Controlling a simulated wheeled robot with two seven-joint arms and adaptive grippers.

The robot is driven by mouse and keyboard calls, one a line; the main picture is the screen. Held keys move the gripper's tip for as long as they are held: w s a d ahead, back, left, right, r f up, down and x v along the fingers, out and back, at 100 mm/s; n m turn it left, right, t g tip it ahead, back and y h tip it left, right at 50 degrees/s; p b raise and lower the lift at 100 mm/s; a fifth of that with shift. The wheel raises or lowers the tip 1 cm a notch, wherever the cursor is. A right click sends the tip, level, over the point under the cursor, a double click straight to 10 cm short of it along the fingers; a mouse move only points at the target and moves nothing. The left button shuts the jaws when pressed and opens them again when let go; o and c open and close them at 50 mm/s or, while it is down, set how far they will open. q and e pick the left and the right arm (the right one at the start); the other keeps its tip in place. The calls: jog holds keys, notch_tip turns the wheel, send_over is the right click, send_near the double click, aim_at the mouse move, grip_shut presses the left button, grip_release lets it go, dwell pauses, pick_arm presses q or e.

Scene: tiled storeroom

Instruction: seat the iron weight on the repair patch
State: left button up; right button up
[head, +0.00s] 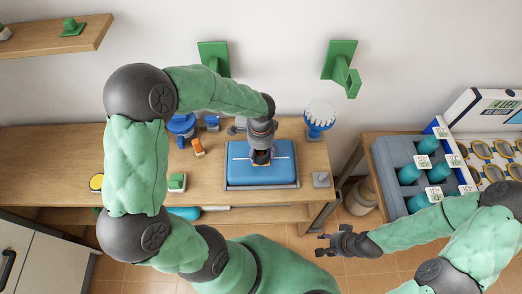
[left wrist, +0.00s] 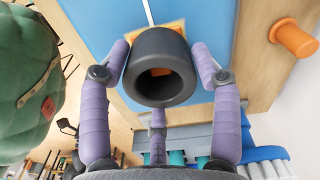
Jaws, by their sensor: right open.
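The iron weight (left wrist: 160,50) is a dark grey ring-like cylinder, seen from its holed end in the left wrist view. I cannot tell whether the weight touches the patch. In the head view the gripper hides most of the weight. My right gripper (head: 329,244) is open and empty, in front of the gap between benches.
The panel sits in a grey tray on the wooden bench (head: 218,196). A grey rack (head: 384,152) with teal bottles is at right.

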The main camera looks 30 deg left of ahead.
pick_arm(q)
jog(key=shift+o, duration=1)
notch_tip(320, 180, up, 12)
dwell(0.4)
